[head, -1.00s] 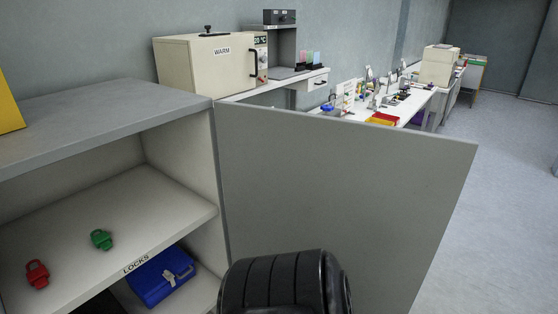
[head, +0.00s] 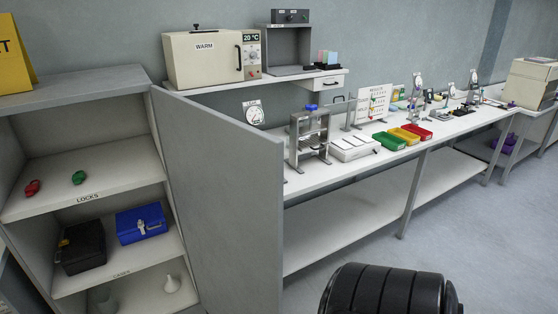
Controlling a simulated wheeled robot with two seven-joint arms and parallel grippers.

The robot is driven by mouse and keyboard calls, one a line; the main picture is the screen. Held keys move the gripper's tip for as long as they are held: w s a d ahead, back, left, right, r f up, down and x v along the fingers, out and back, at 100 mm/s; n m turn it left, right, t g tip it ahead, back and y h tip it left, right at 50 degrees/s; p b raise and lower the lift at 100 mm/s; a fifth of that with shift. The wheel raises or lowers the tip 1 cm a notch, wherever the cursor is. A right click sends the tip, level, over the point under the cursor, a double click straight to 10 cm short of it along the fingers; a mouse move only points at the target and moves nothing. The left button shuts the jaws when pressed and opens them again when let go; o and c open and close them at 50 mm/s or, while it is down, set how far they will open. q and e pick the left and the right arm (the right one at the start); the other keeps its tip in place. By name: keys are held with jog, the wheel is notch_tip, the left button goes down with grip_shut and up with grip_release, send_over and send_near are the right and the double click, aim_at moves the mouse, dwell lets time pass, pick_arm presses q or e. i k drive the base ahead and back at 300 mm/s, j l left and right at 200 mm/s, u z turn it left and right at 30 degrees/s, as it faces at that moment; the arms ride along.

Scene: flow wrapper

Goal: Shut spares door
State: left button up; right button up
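The spares cabinet (head: 75,95) stands at the left in the head view, with its front open. Its grey door (head: 225,200) is hinged on the cabinet's right side and stands wide open, swung out toward me. On the shelf marked LOCKS lie a red lock (head: 32,188) and a green lock (head: 79,178). A black case (head: 82,247) and a blue case (head: 141,223) sit on the shelf below. A black, ribbed rounded part at the bottom appears to be part of my own arm. Neither gripper's fingers show.
A long white bench (head: 350,175) with instruments and green, yellow and red trays runs right of the door. A cream WARM oven (head: 205,60) sits on a wall shelf. A yellow sign (head: 15,55) stands on the cabinet. Grey floor at the lower right is clear.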

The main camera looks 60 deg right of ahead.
aim_at(226, 173)
jog(key=k+l, duration=0.1)
jog(key=l, duration=1)
jog(key=k+l, duration=0.15)
jog(key=l, duration=0.45)
jog(key=k+l, duration=0.1)
jog(key=l, duration=0.45)
